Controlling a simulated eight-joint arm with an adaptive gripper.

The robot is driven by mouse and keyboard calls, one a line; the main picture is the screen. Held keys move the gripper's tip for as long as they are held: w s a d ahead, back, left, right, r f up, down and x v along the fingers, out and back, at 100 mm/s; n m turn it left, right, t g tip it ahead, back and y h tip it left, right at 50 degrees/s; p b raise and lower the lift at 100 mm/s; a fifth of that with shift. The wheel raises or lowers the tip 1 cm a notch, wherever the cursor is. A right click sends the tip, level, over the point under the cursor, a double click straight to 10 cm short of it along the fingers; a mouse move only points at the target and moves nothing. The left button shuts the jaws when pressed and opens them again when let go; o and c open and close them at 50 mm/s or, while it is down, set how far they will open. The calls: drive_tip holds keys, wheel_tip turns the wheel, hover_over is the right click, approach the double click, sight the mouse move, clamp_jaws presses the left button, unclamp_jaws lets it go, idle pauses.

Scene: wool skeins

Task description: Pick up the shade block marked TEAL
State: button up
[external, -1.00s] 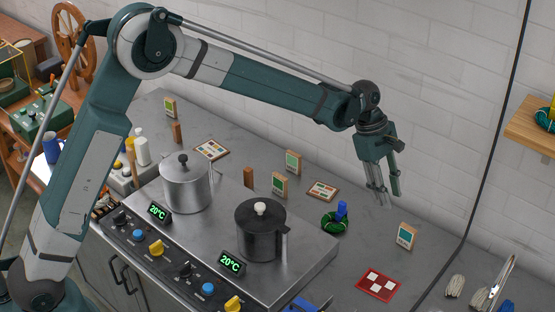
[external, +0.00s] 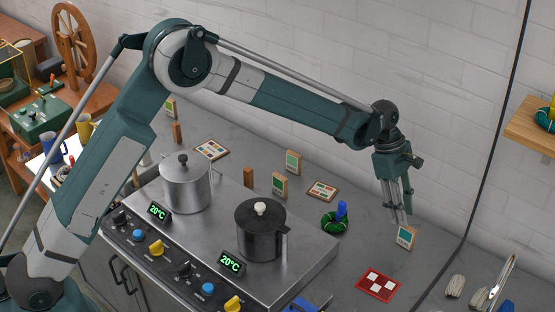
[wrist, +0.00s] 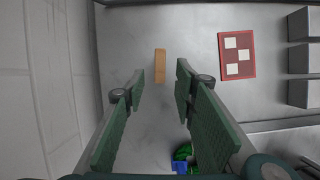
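Several upright wooden blocks with pale, teal-toned label faces stand on the grey counter; the lettering is too small to read, so I cannot tell which says TEAL. One block (external: 406,238) stands at the right, directly by my gripper's fingertips. Others are a middle block (external: 293,162), a block nearer the hotplate (external: 280,185) and a far-left block (external: 170,107). My gripper (external: 399,222) points down, open and empty, above the right block. In the wrist view its spread fingers (wrist: 160,78) lie either side of that block's narrow wooden top (wrist: 160,65), which sits ahead, apparently untouched.
A red board with white squares (external: 393,293) lies in front, also in the wrist view (wrist: 249,67). A green skein (external: 333,226) with a blue piece is to the left. The hotplate (external: 310,255) carries a steel pot (external: 187,190) and a dark pot (external: 260,238).

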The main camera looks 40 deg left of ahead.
drive_tip(key=shift+x, duration=1.1)
drive_tip(key=shift+f, duration=0.1)
hover_over(402, 245)
drive_tip(key=shift+w+a+f+b, duration=0.1)
drive_tip(key=shift+w+f+b, duration=0.15)
drive_tip(key=shift+f, duration=0.9)
drive_tip(key=shift+w+a+f+b, duration=0.1)
drive_tip(key=shift+w+f+b, duration=0.1)
drive_tip(key=shift+f, duration=0.95)
drive_tip(key=shift+c, duration=0.2)
clamp_jaws()
